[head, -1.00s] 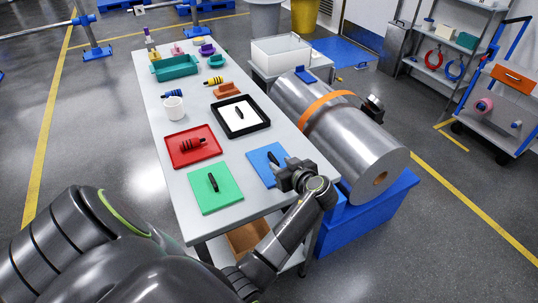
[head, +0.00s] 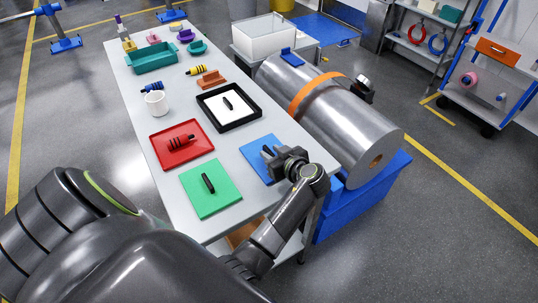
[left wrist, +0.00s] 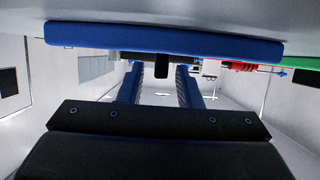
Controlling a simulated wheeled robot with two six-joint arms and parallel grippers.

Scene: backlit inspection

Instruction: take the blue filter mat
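The blue filter mat (head: 256,165) lies flat on the grey table near its right front edge. My left gripper (head: 270,152) is low over its right part, with the wrist off to the right. In the left wrist view the blue mat (left wrist: 165,40) is a thick slab across the top, with a short black grip (left wrist: 161,70) standing on it. The left gripper's two fingers (left wrist: 161,84) are apart, one on each side of that grip, with gaps showing. In the head view the gripper hides most of the grip. My right gripper is not in view.
A green mat (head: 215,199) and a red tray (head: 172,155) with a ribbed red part lie left of the blue mat. A black-rimmed tray (head: 257,113) is behind it. A large metal cylinder (head: 345,125) stands close along the table's right side.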

